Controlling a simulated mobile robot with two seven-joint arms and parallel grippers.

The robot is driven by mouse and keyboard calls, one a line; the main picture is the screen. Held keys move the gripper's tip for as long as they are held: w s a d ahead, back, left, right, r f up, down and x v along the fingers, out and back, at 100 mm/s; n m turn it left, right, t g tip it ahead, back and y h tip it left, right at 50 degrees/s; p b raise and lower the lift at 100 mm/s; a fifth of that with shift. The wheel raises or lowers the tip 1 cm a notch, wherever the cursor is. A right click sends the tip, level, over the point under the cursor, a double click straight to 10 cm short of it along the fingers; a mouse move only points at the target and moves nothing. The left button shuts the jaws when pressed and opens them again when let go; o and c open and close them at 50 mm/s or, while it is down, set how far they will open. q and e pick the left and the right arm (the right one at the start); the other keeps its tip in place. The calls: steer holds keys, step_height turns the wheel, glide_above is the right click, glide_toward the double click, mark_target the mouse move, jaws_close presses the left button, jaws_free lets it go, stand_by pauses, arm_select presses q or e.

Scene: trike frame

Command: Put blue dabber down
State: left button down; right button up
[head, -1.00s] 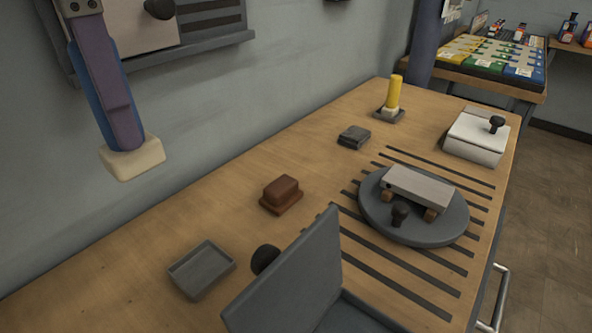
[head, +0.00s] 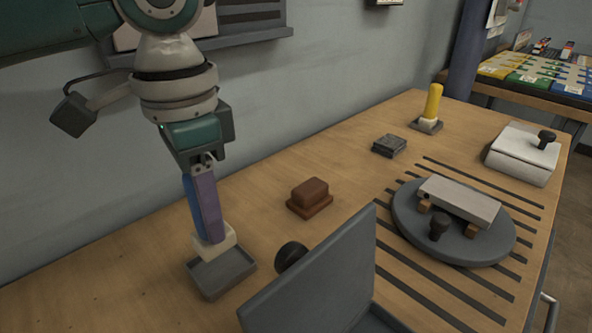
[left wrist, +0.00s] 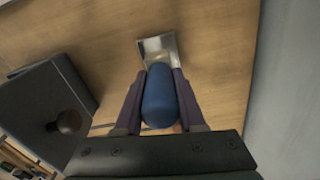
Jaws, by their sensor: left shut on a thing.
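My left gripper (head: 208,222) points down and is shut on the blue dabber (head: 216,241), whose cream pad faces down. The dabber stands nearly upright at the back edge of a small grey tray (head: 228,278) on the bench. I cannot tell whether the pad touches the tray. In the left wrist view the dabber's rounded blue handle (left wrist: 160,98) is between the two fingers, with the tray (left wrist: 153,43) just past it. My right gripper is not in view.
A brown block (head: 310,193) on a base lies right of the tray. A dark open lid (head: 320,275) with a black knob stands in front. A yellow dabber (head: 432,103) stands in its own tray farther back. A round grey turntable (head: 480,243) carries a pale block.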

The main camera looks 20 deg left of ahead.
arm_select(q)
step_height(320, 180, down, 4)
steer(key=shift+r+b, duration=0.2)
steer(key=shift+b, duration=0.35)
steer(key=shift+f, duration=0.35)
steer(key=shift+f, duration=0.1)
steer(key=c, duration=0.5)
jaws_free()
step_height(320, 180, up, 11)
steer(key=p, duration=0.2)
steer(key=shift+p, duration=0.4)
steer(key=shift+r, duration=0.65)
